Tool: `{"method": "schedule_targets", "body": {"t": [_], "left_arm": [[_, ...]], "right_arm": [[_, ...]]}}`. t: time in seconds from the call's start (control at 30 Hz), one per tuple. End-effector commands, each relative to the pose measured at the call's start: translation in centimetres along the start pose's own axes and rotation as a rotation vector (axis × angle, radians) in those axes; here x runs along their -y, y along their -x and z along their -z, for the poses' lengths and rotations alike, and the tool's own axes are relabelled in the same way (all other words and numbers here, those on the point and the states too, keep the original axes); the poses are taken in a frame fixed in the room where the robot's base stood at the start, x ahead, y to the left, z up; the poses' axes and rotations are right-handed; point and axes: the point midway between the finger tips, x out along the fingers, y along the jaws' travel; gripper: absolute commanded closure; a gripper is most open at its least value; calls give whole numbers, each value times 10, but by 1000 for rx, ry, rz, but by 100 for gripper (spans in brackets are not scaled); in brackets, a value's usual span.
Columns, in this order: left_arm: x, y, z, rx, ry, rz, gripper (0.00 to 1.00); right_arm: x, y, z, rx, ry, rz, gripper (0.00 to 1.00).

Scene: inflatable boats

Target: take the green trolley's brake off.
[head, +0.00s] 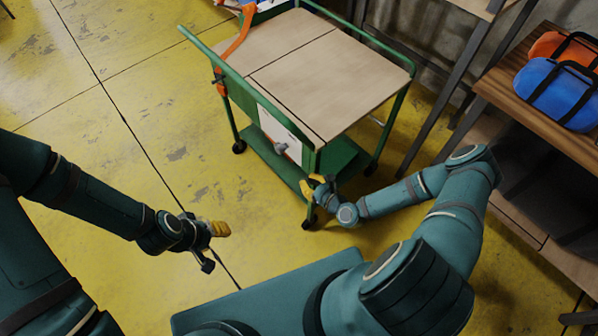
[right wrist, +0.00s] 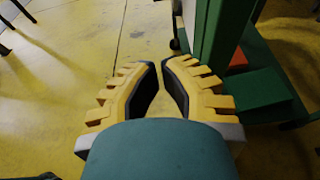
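The green trolley (head: 262,164) stands on the yellow floor with a pale wooden top, green rails and a lower shelf. In the right wrist view its green post (right wrist: 222,35) rises right of my fingers. A small orange-red part (right wrist: 236,60) sits behind that post; I cannot tell if it is the brake. My right gripper (head: 315,188) is low beside the trolley's near corner, above a caster. In the wrist view its yellow fingers (right wrist: 160,66) are empty, with a narrow gap between the tips. My left gripper (head: 222,229) is over bare floor, away from the trolley; its finger gap is unclear.
An orange strap-like piece (head: 236,45) hangs at the trolley's far-left handle. A wooden shelf unit (head: 540,115) on the right holds blue (head: 556,95) and orange (head: 560,45) bundles. The floor (head: 110,110) left of the trolley is clear.

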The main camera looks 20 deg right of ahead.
Motion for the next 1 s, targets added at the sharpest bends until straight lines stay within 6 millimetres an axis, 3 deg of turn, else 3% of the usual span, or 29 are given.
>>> {"method": "schedule_targets", "body": {"t": [0.5, 0.7, 1.0], "left_arm": [[4, -11, 1, -6, -1, 0, 53], [4, -9, 1, -5, -1, 0, 53], [3, -9, 1, -5, -1, 0, 53]], "right_arm": [[-1, -96, -4, 2, 4, -2, 100], [0, -112, -23, 1, 3, -2, 100], [0, -118, -29, 0, 1, -1, 100]]}}
